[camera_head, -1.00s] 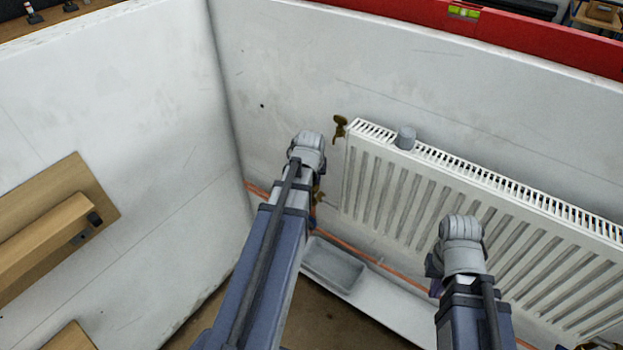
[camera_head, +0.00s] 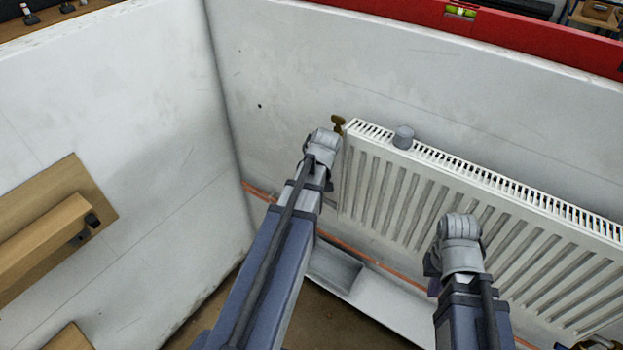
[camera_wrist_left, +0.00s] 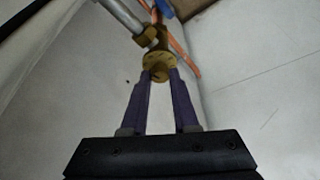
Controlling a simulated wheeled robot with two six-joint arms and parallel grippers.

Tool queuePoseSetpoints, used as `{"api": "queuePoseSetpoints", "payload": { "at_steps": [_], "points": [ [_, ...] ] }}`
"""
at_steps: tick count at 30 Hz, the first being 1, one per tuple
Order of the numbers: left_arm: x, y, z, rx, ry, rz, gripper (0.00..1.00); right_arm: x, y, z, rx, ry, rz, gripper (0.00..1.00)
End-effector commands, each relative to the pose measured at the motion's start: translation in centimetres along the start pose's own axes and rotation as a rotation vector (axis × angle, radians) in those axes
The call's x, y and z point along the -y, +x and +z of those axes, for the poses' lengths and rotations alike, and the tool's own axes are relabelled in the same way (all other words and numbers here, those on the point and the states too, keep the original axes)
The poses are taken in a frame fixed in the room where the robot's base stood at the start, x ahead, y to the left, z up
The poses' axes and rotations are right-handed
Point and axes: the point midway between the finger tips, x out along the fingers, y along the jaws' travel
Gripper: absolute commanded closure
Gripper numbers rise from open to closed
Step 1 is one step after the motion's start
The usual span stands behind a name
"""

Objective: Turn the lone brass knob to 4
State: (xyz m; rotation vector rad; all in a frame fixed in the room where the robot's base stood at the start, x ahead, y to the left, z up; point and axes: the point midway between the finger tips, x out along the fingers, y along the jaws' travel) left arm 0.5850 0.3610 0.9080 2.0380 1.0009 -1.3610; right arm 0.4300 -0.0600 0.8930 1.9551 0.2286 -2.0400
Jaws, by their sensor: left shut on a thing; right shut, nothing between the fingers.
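The brass knob (camera_wrist_left: 160,68) shows in the left wrist view, a round dial joined to a brass valve and pipe. My left gripper (camera_wrist_left: 159,78) has its two purple fingers shut on it, one on either side. Any marks on the dial are too small to read. In the head view the knob and left fingertips are hidden behind my left wrist, which is at the radiator's left end. My right gripper (camera_head: 434,270) is shut and empty in front of the radiator, mostly hidden by its own wrist.
A white radiator (camera_head: 480,200) hangs on the wall, with a brass fitting (camera_head: 338,124) at its upper left and a grey cap (camera_head: 403,138) on top. A grey tray (camera_head: 335,268) and copper pipe (camera_head: 350,252) lie below. A wooden piece (camera_head: 45,235) is on the left wall.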

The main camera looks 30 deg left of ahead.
Motion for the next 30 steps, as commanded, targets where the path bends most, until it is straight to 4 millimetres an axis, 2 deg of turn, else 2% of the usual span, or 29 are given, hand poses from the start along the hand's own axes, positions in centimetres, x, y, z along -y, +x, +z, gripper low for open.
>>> {"api": "queuePoseSetpoints", "payload": {
  "at_steps": [9, 10, 17, 25, 30],
  "points": [
    [0.02, 0.0, 0.08, 0.002, 0.0, 0.0, 1.0, 0.0, 0.01, 0.0, 0.0, 0.0, 0.0, 1.0],
    [0.02, 0.0, 0.08, 0.002, 0.0, 0.0, 0.69, 0.0, 0.01, 0.0, 0.0, 0.0, 0.0, 1.0],
    [0.01, 0.0, 0.05, 0.001, 0.001, 0.0, 0.43, 0.0, 0.01, 0.0, 0.0, 0.0, 0.0, 1.0],
    [0.02, 0.0, 0.03, 0.001, 0.004, 0.002, 0.42, 0.0, 0.01, 0.0, 0.0, 0.0, 0.0, 1.0],
    [0.18, -0.02, 0.06, 0.001, 0.065, 0.028, 0.42, 0.0, 0.0, 0.0, 0.0, 0.0, 0.0, 1.0]
  ]
}}
